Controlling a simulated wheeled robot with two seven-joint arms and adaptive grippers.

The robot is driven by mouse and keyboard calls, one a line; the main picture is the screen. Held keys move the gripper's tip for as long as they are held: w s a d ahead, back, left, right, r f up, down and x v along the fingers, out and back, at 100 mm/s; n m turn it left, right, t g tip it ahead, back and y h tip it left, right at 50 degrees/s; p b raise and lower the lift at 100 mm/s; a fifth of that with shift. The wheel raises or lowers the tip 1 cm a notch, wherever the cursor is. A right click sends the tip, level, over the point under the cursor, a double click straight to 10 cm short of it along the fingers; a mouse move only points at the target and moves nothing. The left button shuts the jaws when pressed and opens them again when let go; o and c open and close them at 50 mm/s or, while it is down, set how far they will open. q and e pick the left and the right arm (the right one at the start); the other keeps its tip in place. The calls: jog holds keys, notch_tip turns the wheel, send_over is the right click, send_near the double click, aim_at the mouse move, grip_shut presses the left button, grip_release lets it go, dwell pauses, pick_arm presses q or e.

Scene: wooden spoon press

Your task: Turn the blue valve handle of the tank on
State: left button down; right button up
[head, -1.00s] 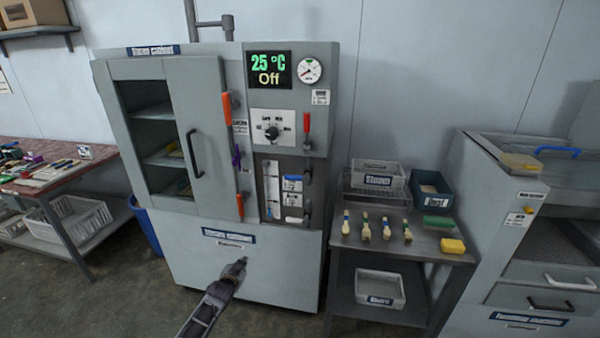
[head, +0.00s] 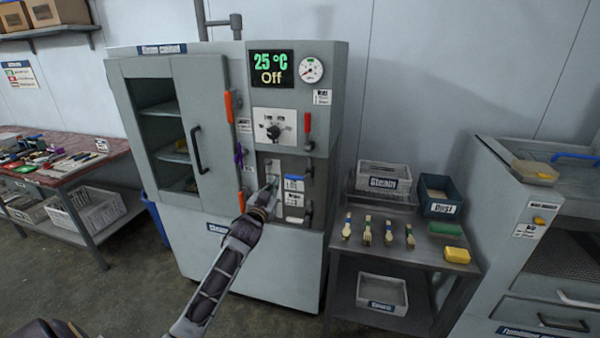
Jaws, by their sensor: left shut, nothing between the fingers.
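The grey steam cabinet (head: 182,232) stands in the middle, with its display reading 25 °C and Off. In its recessed lower panel, a small blue bar (head: 293,178) lies level above a white label, beside a dark fitting; it looks like the blue valve handle, but it is too small to be sure. My left gripper (head: 271,184) is shut and empty, pointing up at the panel just left of the blue bar. It covers part of the pale gauge strip there. I cannot tell whether it touches the panel. My right gripper is out of view.
A red lever (head: 307,123) sits above the panel, and orange (head: 229,106) and purple (head: 238,154) handles to its left. A side table (head: 352,250) with brushes and bins (head: 384,178) stands close on the right. The floor in front is clear.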

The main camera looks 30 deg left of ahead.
pick_arm(q)
jog(key=d+r, duration=0.3)
jog(key=r, duration=0.2)
jog(key=r+n+p, duration=0.1)
jog(key=n, duration=0.2)
send_over(296, 177)
jog(key=a, duration=0.2)
jog(key=shift+s+f, duration=0.3)
jog(key=shift+f, duration=0.35)
jog(key=shift+s+f, duration=0.25)
jog(key=shift+f, duration=0.45)
jog(key=shift+s+f, duration=0.3)
jog(key=shift+f, duration=0.35)
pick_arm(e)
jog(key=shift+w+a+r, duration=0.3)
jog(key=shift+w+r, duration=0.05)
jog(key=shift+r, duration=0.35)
